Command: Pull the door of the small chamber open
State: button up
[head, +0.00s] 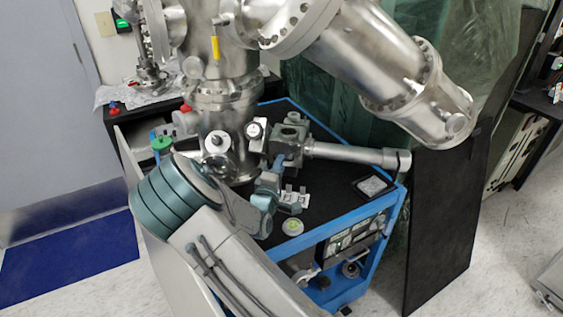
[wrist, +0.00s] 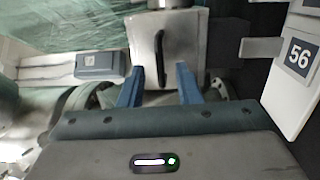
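The small chamber (head: 290,134) is a grey metal box on the black-topped cart, beside the large steel vessel. In the wrist view its pale grey door (wrist: 145,45) faces me and looks closed. A dark upright handle (wrist: 161,57) stands on the door. My gripper (wrist: 158,82) is open, with one blue finger on each side of the handle's line. The handle appears beyond the fingertips; I cannot tell whether they touch it. In the head view my gripper (head: 275,172) is just in front of the chamber, partly hidden by my wrist.
A steel tube (head: 345,152) runs right from the chamber. A white plate marked 56 (wrist: 298,60) stands close on the right in the wrist view. The blue-edged cart (head: 330,235) carries a round green-centred item (head: 293,227) and a small dark tray (head: 373,186).

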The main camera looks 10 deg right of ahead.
jog(key=shift+x, duration=1)
grip_shut()
jog(key=shift+r, duration=0.1)
